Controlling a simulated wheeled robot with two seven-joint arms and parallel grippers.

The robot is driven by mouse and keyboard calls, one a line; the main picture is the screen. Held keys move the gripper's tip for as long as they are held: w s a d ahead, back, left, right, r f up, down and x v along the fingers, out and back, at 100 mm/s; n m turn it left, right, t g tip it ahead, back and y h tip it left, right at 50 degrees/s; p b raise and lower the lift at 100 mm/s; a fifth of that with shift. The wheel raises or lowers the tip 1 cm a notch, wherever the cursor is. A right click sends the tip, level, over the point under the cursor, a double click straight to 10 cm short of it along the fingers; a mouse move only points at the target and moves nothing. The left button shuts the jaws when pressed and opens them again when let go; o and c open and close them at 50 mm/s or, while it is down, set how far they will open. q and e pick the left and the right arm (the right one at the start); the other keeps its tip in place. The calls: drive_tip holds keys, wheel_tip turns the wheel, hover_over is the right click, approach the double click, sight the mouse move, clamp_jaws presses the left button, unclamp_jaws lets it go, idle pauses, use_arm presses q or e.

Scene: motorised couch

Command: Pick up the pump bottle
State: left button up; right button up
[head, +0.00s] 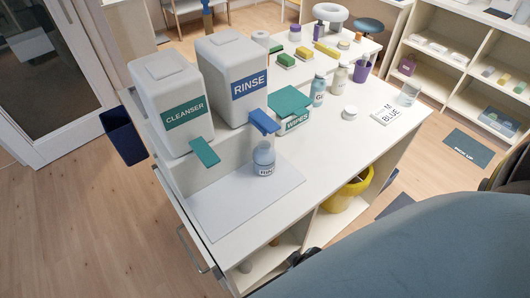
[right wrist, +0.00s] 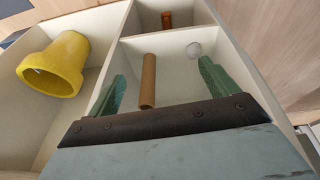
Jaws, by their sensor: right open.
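A clear, bluish bottle (head: 264,159) with a dark-lettered label stands upright on the pale mat (head: 232,208) in the head view. It is under the blue lever (head: 264,122) of the RINSE dispenser, which hides its top, so I cannot tell whether it has a pump. A dark bottle (head: 319,29) with a narrow top stands at the far end. My right gripper (right wrist: 162,70) is open and empty, its green fingers spread in front of the shelf compartments in the right wrist view. It is apart from the bottles. My left gripper is out of view.
White CLEANSER (head: 171,98) and RINSE (head: 232,75) dispensers stand at the counter's left. A green WIPES box (head: 290,107), two labelled bottles and a white jar (head: 350,112) are nearby. A yellow pot (right wrist: 55,65) and brown tube (right wrist: 148,82) lie in the compartments below.

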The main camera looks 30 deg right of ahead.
drive_tip(key=w+d+r+m+t+h+p, duration=0.1)
drive_tip(key=w+r+p, duration=0.15)
drive_tip(key=r, duration=0.95)
drive_tip(key=w+d+r+m+t+p, duration=0.1)
drive_tip(key=w+r, duration=0.2)
drive_tip(key=r, duration=0.8)
drive_tip(key=m+t, duration=0.1)
drive_tip(key=t, duration=0.7)
approach(268, 162)
drive_tip(key=f, duration=0.1)
drive_tip(key=shift+h, duration=0.3)
drive_tip(key=x, duration=0.5)
drive_tip(key=p+x, duration=0.1)
drive_tip(key=x, duration=0.1)
drive_tip(key=shift+w+a, duration=0.2)
drive_tip(key=shift+w, duration=0.2)
drive_tip(key=shift+w+d, duration=0.15)
drive_tip(key=shift+w, duration=0.4)
drive_tip(key=w, duration=0.2)
drive_tip(key=w+d, duration=0.1)
drive_tip(key=shift+w+f, duration=0.2)
drive_tip(key=shift+f, duration=0.1)
drive_tip(key=shift+w+f, duration=0.15)
drive_tip(key=shift+w, duration=0.25)
